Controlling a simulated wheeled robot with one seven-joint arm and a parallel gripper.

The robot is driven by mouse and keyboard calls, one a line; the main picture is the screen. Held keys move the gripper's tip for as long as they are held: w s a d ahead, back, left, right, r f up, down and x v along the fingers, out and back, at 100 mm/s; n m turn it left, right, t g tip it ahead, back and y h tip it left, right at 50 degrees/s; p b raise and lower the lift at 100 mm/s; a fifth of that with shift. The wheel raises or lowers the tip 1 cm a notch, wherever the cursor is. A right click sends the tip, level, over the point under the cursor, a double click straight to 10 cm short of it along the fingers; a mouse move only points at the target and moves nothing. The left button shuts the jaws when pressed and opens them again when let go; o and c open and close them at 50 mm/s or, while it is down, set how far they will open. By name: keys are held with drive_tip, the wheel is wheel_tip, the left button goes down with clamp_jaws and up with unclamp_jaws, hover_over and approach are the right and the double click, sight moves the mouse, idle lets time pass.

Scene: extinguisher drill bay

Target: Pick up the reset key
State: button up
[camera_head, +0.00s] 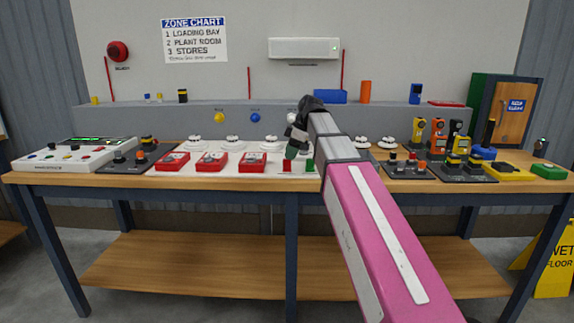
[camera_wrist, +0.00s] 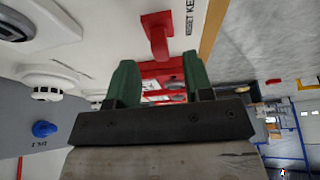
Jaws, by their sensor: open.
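The reset key is a small red piece (camera_wrist: 158,36) beside the printed words "RESET KEY" in the wrist view. In the head view it seems to be the red piece (camera_head: 287,167) on the front of the white panel, partly behind my gripper. My gripper (camera_head: 300,160) has green fingers and is open, low over the panel. In the wrist view the fingers (camera_wrist: 160,78) stand apart with nothing gripped between them. The key appears just beyond the fingertips, apart from them. I cannot tell the exact gap.
Red call-point boxes (camera_head: 211,161) stand in a row to the left. White round detectors (camera_head: 233,144) line up behind. Black trays with handheld devices (camera_head: 405,169) are to the right. A blue button (camera_wrist: 44,129) shows in the wrist view. The table's front edge is near.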

sight(287, 164)
drive_tip(key=x, duration=0.3)
drive_tip(key=shift+a+f, duration=0.15)
drive_tip(key=shift+f, duration=0.1)
drive_tip(key=shift+c, duration=0.3)
clamp_jaws()
